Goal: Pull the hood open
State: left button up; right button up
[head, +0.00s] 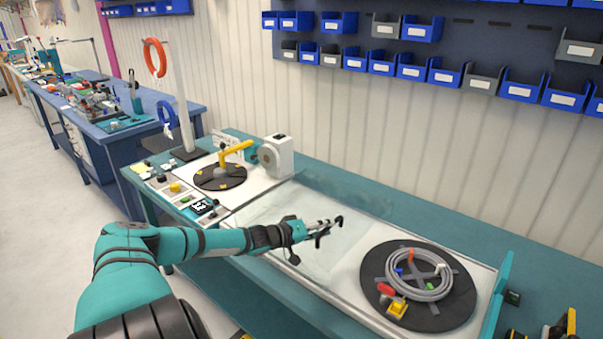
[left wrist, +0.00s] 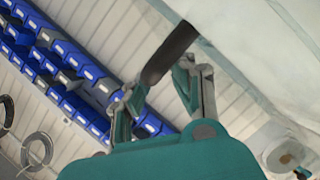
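The hood (head: 283,222) is a clear, see-through cover over the middle of the machine on the bench; its exact edges are hard to make out. My left gripper (head: 330,228) reaches in from the left over it. In the left wrist view the two fingers of this gripper (left wrist: 168,82) stand apart. A dark rod (left wrist: 170,53), which looks like a handle, slants across near the fingertips. I cannot tell whether it lies between the fingers or just beyond them. My right gripper is not in view.
A dark turntable (head: 376,293) with a grey cable coil (head: 447,288) is at the right. A second turntable (head: 207,184) with a yellow arm (head: 235,147) is at the left, beside a control panel (head: 172,187). Blue bins (head: 381,67) hang on the wall behind.

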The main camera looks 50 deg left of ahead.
pick_arm(q)
jog(key=shift+v, duration=4.55)
jog(key=shift+r, duration=0.1)
